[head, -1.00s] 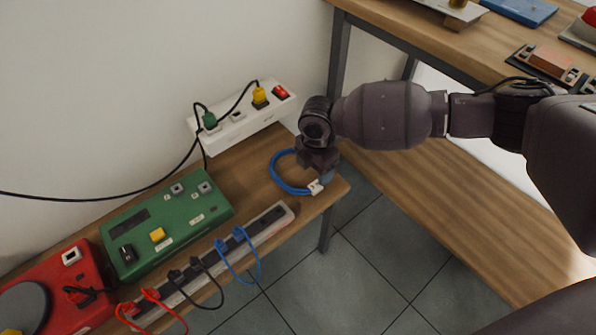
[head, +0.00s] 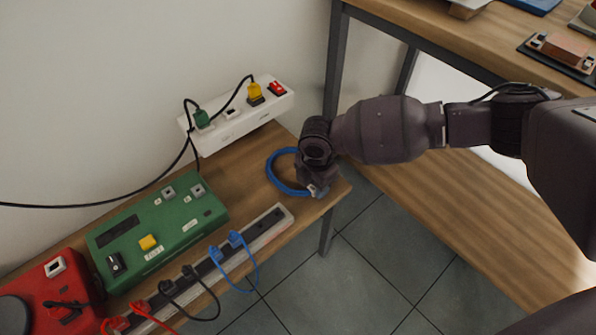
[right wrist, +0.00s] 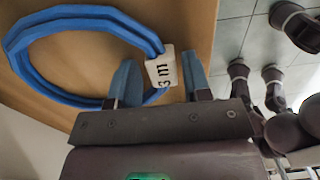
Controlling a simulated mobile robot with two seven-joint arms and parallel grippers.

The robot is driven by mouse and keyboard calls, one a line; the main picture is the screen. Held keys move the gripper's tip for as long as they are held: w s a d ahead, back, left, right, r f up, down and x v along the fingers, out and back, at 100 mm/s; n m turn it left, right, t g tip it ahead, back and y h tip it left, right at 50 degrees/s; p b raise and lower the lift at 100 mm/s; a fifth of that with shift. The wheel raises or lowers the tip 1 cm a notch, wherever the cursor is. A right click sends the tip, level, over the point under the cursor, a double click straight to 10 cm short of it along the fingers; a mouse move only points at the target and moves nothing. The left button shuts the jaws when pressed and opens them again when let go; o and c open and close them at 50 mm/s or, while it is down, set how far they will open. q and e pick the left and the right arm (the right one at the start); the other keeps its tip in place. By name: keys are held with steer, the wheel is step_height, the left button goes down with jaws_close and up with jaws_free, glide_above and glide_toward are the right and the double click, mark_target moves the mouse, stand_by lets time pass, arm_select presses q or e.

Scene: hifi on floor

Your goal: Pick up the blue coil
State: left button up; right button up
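The blue coil (head: 279,181) lies flat on the low wooden bench, near its right end. It is a loop of blue cable with a white label tag, and it also shows in the right wrist view (right wrist: 30,55). My right gripper (head: 316,188) is down at the coil's right side, covering part of it in the head view. In the right wrist view its two blue fingers (right wrist: 160,66) are apart, with the label end of the coil between or just beyond their tips. Whether they touch it I cannot tell. I do not make out my left gripper.
A white socket strip (head: 238,112) stands behind the coil. A green box (head: 158,228), a long grey power strip (head: 265,228) with plugged cables and a red device (head: 55,300) are to the left. A taller table (head: 440,35) with a dark leg stands at the right.

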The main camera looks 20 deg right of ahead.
steer(key=c, duration=0.7)
steer(key=shift+r, duration=0.3)
arm_select(q)
steer(key=p, duration=0.3)
steer(key=s+r+g+p, duration=0.1)
steer(key=p, duration=0.3)
steer(key=shift+s+a+n+g, duration=0.15)
steer(key=shift+a+n+g, duration=0.1)
steer(key=shift+n+g, duration=0.05)
arm_select(e)
step_height(320, 180, up, 19)
steer(key=shift+r, duration=0.2)
